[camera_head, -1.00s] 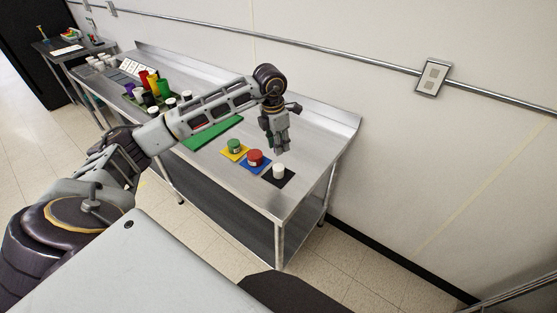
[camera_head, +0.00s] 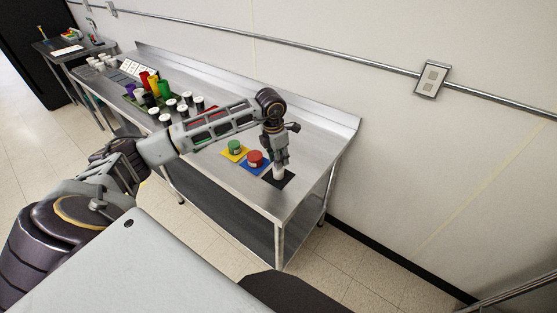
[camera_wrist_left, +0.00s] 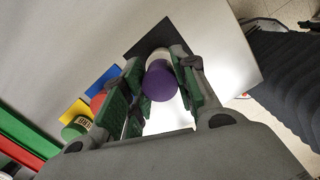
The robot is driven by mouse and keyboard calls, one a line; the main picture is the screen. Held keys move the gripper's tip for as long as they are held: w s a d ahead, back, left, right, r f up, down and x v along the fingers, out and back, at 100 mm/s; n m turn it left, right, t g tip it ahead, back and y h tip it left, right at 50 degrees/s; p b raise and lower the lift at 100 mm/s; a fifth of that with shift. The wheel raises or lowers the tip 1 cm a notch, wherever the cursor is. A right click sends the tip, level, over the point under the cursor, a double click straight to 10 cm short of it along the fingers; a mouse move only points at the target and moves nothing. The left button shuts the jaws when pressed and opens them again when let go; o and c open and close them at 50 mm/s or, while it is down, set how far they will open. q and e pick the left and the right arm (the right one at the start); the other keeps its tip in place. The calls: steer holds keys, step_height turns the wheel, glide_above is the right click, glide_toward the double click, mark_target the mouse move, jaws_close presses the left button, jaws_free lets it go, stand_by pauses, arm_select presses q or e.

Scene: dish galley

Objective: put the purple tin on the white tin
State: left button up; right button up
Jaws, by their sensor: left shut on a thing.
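In the left wrist view the purple tin (camera_wrist_left: 162,84) is between the fingers of my left gripper (camera_wrist_left: 160,88), which is shut on it. The white tin (camera_wrist_left: 158,55) shows just beyond the purple tin, in line with it. I cannot tell whether the two touch. In the head view the left gripper (camera_head: 280,158) points down right over the white tin (camera_head: 279,174), which stands on a black mat (camera_head: 290,179). The purple tin is hidden by the fingers there. My right gripper is not in view.
Beside the white tin, a red tin (camera_head: 255,156) stands on a blue mat (camera_head: 246,165) and a green tin (camera_head: 235,146) on a yellow mat (camera_head: 231,158). Several other tins and coloured cups (camera_head: 155,84) stand farther left. The table (camera_head: 310,143) is bare to the right.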

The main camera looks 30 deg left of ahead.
arm_select(q)
steer(key=shift+f, duration=0.6)
steer(key=shift+f, duration=0.2)
steer(key=o, duration=1)
steer(key=shift+r, duration=0.15)
steer(key=r, duration=0.3)
steer(key=r+b, duration=0.1)
steer(key=r, duration=0.3)
steer(key=s+r+b, duration=0.1)
steer(key=r, duration=0.3)
steer(key=shift+s+a+r, duration=0.1)
steer(key=shift+a+r, duration=0.15)
steer(key=shift+a, duration=0.05)
steer(key=shift+r, duration=0.2)
